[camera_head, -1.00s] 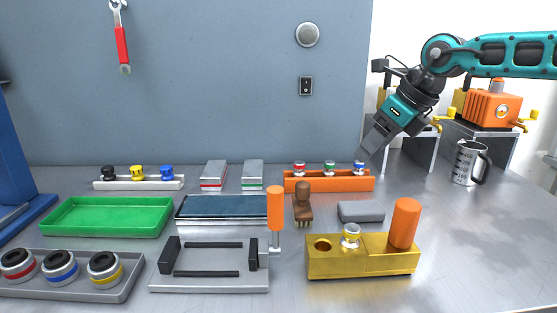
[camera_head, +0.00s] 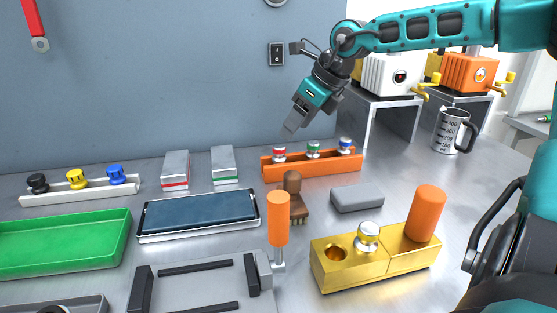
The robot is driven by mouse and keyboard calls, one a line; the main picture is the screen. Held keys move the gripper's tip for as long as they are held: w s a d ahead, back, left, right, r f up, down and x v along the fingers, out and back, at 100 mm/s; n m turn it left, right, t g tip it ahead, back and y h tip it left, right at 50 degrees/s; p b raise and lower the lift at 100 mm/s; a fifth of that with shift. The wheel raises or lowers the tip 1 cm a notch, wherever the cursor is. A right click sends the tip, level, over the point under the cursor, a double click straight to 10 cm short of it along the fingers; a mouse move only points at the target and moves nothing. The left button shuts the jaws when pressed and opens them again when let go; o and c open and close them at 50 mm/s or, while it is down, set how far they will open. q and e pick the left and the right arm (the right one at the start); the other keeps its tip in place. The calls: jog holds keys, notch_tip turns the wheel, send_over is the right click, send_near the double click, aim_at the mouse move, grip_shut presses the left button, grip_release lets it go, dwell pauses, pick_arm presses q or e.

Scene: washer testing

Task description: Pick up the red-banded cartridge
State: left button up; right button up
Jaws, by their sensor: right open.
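The red-banded cartridge (camera_head: 279,153) is a small silver-topped piece with a red band. It stands upright at the left end of an orange rack (camera_head: 318,167) at the back of the bench. A green-banded (camera_head: 313,149) and a blue-banded cartridge (camera_head: 345,145) stand to its right in the same rack. My right gripper (camera_head: 291,127) points down and left, above the rack and a little above the red-banded cartridge in the picture. It is open and empty, with no visible contact. My left gripper is not in view.
A brush (camera_head: 292,196), a grey block (camera_head: 357,198) and a gold fixture (camera_head: 377,262) are in front of the rack. A red-striped block (camera_head: 175,170) and a green-striped block (camera_head: 223,165) stand left of it. A steel mug (camera_head: 450,131) is at right.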

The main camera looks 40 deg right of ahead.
aim_at(281, 146)
jog(key=shift+x, duration=1)
jog(key=x, duration=0.1)
jog(key=b+x, duration=0.1)
jog(key=x, duration=0.1)
jog(key=shift+a+f, duration=0.25)
jog(key=shift+f, duration=0.05)
jog(key=shift+x, duration=0.8)
jog(key=shift+w, duration=0.1)
jog(key=shift+r, duration=0.1)
jog(key=c, duration=1.2)
